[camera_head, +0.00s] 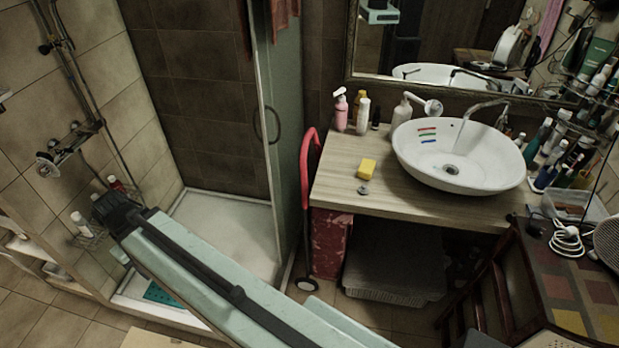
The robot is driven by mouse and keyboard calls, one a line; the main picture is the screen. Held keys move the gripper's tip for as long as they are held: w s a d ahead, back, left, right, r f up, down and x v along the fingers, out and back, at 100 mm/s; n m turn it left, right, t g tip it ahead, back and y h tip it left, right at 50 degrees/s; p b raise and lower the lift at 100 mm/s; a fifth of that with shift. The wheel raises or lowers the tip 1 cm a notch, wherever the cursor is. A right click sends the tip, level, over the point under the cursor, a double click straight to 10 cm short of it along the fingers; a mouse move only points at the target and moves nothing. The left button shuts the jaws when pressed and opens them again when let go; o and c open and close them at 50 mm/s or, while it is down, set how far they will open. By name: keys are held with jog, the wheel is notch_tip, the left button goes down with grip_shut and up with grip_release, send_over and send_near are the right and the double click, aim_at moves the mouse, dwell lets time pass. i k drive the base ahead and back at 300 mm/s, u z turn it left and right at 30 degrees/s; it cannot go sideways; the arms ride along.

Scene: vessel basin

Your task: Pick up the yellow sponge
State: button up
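The yellow sponge (367,169) lies on the wood-look countertop (345,196), left of the white basin. Its top and front faces show, and nothing covers it. A small round grey object (363,189) lies just in front of it. My arm, pale green with a black strip, reaches from the bottom middle up to the left, in front of the shower. Its dark end, where my gripper (116,208) seems to be, is far left of the sponge and apart from it. Separate fingers cannot be made out there.
The white basin (458,158) with a tap fills the counter's right part. Pink and white bottles (341,110) stand along the back. A glass shower door (281,130) and a red-handled cart (307,165) stand left of the counter. A chair (490,290) is at the right.

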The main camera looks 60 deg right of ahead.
aim_at(366, 166)
jog(key=z, duration=0.55)
jog(key=k, duration=1.25)
jog(key=z, duration=1.15)
jog(key=i, duration=1)
jog(key=z, duration=0.1)
